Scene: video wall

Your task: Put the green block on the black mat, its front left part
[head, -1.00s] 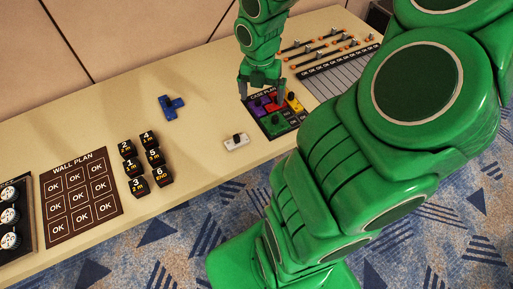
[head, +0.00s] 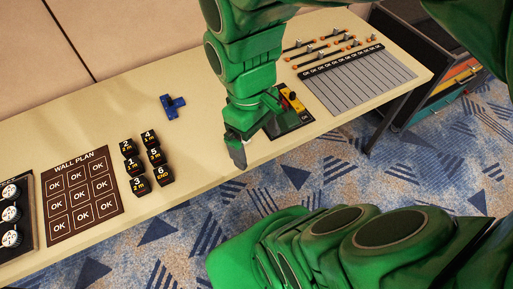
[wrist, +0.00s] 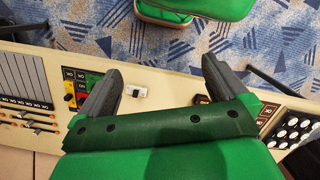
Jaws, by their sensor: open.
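The green block (wrist: 94,78) lies on the black mat (head: 306,117), in its front left part. In the wrist view it shows just beyond one finger, partly hidden by it. In the head view my gripper covers much of that corner. A yellow block (wrist: 86,94) and a red block (wrist: 68,85) are on the mat too. My gripper (wrist: 160,88) is open and empty, its fingers apart over the table to the left of the mat in the head view.
A blue block (head: 172,106) lies further left. Several black numbered blocks (head: 147,160) stand beside the brown wall plan board (head: 82,190). A slider panel (head: 350,85) is at the right.

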